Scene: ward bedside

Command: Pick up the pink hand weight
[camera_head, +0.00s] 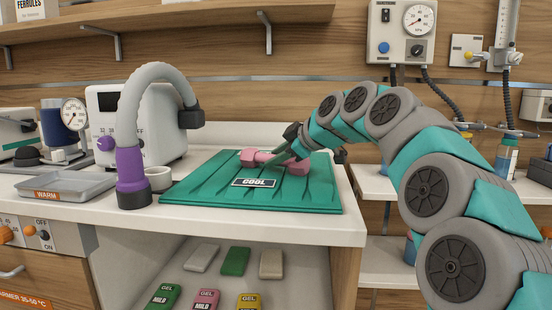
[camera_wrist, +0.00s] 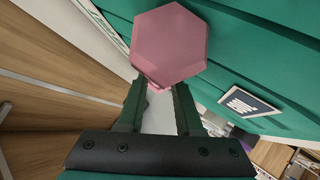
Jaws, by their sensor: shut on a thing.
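The pink hand weight (camera_head: 249,157) is at the back of the green ridged mat labelled COOL (camera_head: 200,188) on the counter. In the wrist view one hexagonal pink end of the weight (camera_wrist: 169,45) shows large, just beyond the fingertips. My gripper (camera_head: 285,147) reaches in from the right and is shut on the weight, around its narrow handle. In the wrist view the two dark green fingers of my gripper (camera_wrist: 158,98) stand apart with a bit of pink between their tips. I cannot tell whether the weight touches the mat.
A purple-based lamp with a grey bent neck (camera_head: 134,178) stands left of the mat. A white device (camera_head: 105,125) and a metal tray (camera_head: 66,186) are farther left. A wooden shelf (camera_head: 180,14) hangs above. Gel packs (camera_head: 206,299) lie in the compartment below.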

